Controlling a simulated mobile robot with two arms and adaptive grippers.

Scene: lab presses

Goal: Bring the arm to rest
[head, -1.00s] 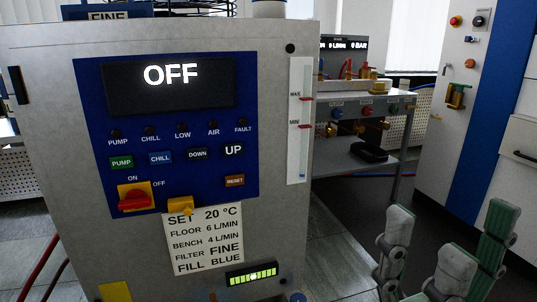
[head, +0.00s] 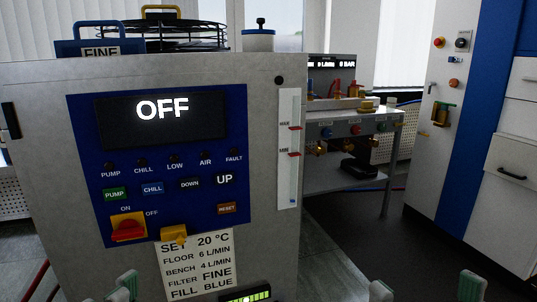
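My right gripper (head: 426,288) shows at the bottom right of the head view, only by its grey-green fingertips, which stand wide apart with nothing seen between them. My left gripper (head: 121,287) shows only as fingertips at the bottom left edge, in front of the grey cabinet's lower part. Whether it is open or shut cannot be told. The rest of both grippers and both arms are out of the picture.
A grey cabinet (head: 265,220) with a blue control panel (head: 88,170) stands close in front; its display (head: 160,110) reads OFF. A grey bench (head: 335,178) with fittings stands behind right. A white and blue cabinet (head: 425,165) is at right. Dark floor (head: 350,230) between is clear.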

